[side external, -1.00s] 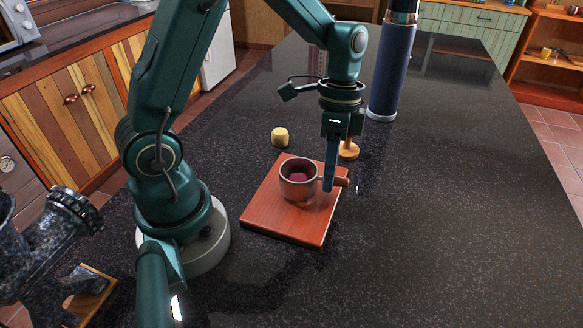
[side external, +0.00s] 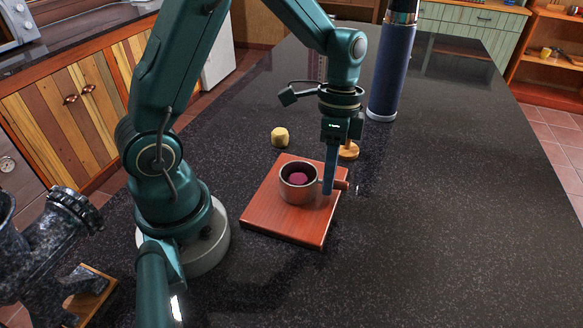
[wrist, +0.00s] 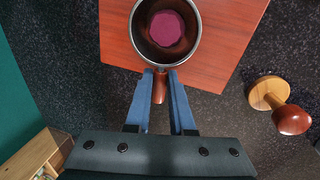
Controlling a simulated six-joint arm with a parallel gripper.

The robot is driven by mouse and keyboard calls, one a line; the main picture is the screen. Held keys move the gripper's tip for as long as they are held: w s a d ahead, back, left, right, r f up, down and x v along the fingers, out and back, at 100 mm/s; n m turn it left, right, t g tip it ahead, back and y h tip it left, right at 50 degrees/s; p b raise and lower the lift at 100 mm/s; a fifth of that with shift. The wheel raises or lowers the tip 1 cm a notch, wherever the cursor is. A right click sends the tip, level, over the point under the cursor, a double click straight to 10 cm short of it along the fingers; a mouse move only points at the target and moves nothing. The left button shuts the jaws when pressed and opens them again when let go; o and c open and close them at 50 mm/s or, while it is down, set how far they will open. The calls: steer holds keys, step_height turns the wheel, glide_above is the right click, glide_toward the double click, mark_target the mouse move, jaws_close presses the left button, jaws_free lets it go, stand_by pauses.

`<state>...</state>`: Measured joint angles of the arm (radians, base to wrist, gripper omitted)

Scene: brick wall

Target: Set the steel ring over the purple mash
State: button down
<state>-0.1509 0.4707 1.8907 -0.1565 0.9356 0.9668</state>
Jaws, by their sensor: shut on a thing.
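The steel ring (side external: 297,196) is upright on or just above the red-brown board (side external: 270,220); I cannot tell if its bottom edge touches. The purple mash (side external: 299,178) shows inside the ring, and the wrist view shows the mash (wrist: 167,28) surrounded by the ring's wall (wrist: 144,54), slightly off centre. The ring's wooden handle (wrist: 160,92) points right in the side view. My gripper (side external: 329,191) is shut on this handle, with a blue finger on each side of it in the wrist view (wrist: 160,76). The mash's lower part is hidden by the ring.
A wooden tamper-like tool (side external: 348,151) stands behind the board, close to my gripper. A tall blue flask (side external: 391,75) stands farther back. The dark counter (side external: 450,220) is clear on the right.

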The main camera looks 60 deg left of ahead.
steer(key=shift+f, duration=0.15)
steer(key=shift+c, duration=1.5)
jaws_free()
steer(key=shift+r, duration=3.5)
